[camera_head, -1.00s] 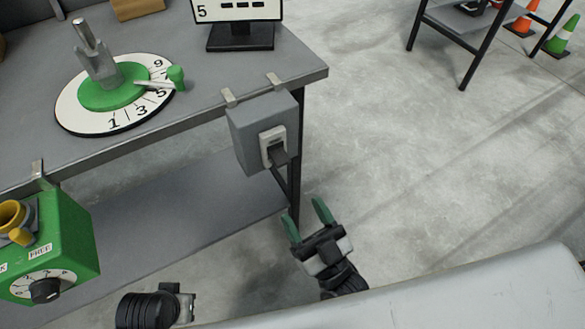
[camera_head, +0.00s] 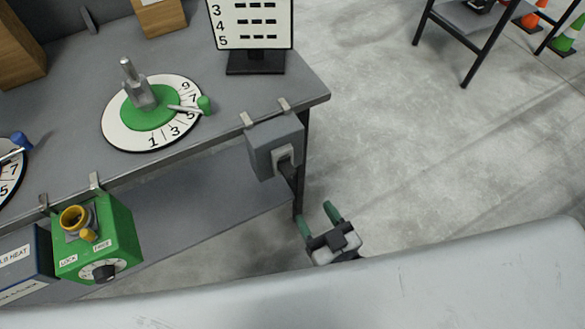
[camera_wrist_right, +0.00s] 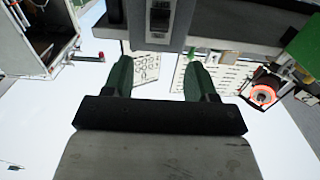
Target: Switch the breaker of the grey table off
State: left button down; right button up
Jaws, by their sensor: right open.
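The grey table (camera_head: 235,110) has a grey breaker box (camera_head: 266,146) clamped to its front edge near the right corner. A dark lever (camera_head: 288,175) hangs down from the box's light switch plate (camera_head: 283,156). My right gripper (camera_head: 318,218) is open and empty below and to the right of the box, apart from it. In the right wrist view its two green fingers (camera_wrist_right: 158,78) are spread, with the breaker box (camera_wrist_right: 184,22) beyond them at the top. My left gripper is not in view.
A green box (camera_head: 118,235) with a yellow knob and a dark blue box (camera_head: 25,262) hang on the front edge at left. A numbered dial (camera_head: 118,128) and a sign (camera_head: 252,28) stand on top. Open floor (camera_head: 390,150) lies to the right.

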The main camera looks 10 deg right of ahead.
aim_at(291, 175)
jog(key=x, duration=1)
jog(key=shift+w+a+f, duration=0.1)
jog(key=shift+w, duration=0.3)
